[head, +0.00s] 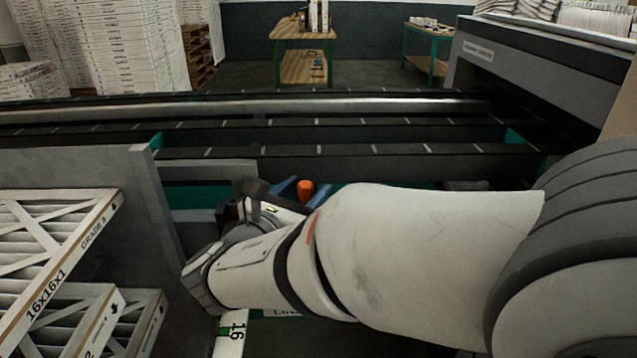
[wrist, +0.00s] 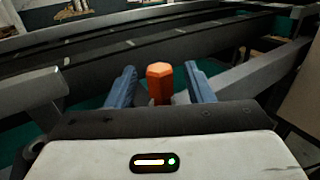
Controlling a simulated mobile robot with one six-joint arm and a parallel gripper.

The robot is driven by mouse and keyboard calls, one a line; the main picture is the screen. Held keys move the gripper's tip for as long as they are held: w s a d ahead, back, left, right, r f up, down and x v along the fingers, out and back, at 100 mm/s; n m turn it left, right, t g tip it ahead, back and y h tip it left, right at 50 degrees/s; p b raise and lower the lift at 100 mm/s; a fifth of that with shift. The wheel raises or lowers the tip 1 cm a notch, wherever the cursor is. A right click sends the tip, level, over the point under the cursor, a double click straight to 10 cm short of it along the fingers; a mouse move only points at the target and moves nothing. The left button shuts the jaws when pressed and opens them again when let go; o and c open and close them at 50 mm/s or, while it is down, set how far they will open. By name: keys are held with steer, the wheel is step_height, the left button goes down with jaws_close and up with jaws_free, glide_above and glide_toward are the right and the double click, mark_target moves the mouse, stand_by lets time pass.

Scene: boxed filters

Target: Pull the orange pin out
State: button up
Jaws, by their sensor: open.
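The orange pin (wrist: 159,84) stands upright between the two blue fingers of my gripper (wrist: 158,86) in the wrist view. A gap shows on each side of the pin, so the fingers do not appear to touch it. My gripper is open. In the head view the top of the orange pin (head: 305,190) shows just beyond my white arm, with the blue fingers of my gripper (head: 304,187) beside it. The pin's lower part and what it sits in are hidden by my gripper and arm.
Dark conveyor rails (head: 330,152) run across beyond the pin. A grey upright panel (head: 160,205) stands left of my gripper, with boxed filters (head: 62,240) beside it. A grey machine housing (head: 540,75) stands at the right. A wooden-topped table (head: 303,32) stands far back.

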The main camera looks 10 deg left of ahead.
mark_target(305, 184)
steer(key=shift+w+d, duration=0.1)
steer(key=shift+w, duration=0.15)
jaws_close()
stand_by(0.4)
steer(key=shift+r, duration=0.15)
steer(key=shift+s+r+p, duration=0.1)
steer(key=shift+r+p, duration=2.85)
steer(key=shift+r, duration=0.05)
steer(key=shift+r, duration=0.1)
step_height(305, 184, up, 9)
steer(key=p, duration=0.8)
